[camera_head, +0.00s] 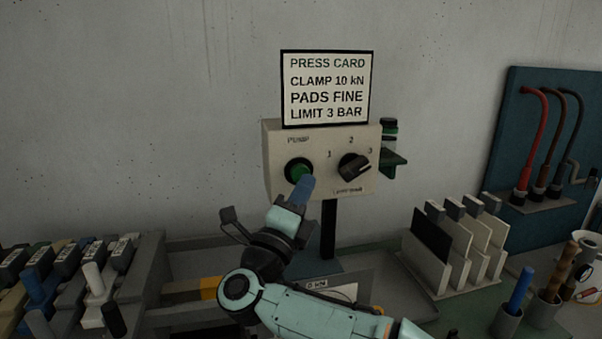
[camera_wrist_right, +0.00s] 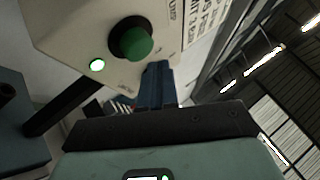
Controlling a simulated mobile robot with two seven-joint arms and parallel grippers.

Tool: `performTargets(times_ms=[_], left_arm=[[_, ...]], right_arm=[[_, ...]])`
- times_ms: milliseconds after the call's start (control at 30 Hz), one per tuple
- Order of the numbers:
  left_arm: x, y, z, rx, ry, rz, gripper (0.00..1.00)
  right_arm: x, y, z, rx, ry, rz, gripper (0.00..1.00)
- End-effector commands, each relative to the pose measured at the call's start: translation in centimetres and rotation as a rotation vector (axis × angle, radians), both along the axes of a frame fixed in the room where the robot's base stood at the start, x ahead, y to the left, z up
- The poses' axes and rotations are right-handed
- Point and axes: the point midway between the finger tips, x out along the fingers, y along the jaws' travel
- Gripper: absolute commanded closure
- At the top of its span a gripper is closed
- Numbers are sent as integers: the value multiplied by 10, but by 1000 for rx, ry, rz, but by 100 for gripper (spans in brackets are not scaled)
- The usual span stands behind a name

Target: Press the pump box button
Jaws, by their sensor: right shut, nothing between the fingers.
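The beige pump box (camera_head: 321,190) stands on a dark post, with a green round button (camera_head: 299,171) in a black collar under the word PUMP. To its right is a black selector knob (camera_head: 354,167) marked 1, 2, 3. My right gripper (camera_head: 306,182) is shut and empty, its blue fingers pointing up at the button's lower right edge. In the right wrist view the green button (camera_wrist_right: 133,43) stands out from the box, with the fingertips (camera_wrist_right: 157,68) close beside it; I cannot tell whether they touch. My left gripper is not in view.
A press card sign (camera_head: 327,88) stands above the box. A rack of plates (camera_head: 456,245) and tool cups (camera_head: 507,318) stand right; blocks with levers (camera_head: 85,270) stand left.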

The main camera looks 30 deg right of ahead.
Motion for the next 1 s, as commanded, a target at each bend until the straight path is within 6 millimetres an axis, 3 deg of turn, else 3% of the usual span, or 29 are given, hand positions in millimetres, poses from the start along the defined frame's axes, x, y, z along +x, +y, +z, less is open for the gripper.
performTargets(times_ms=[1000], left_arm=[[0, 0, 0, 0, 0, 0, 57]], right_arm=[[9, -2, 0, 0, 0, 0, 100]])
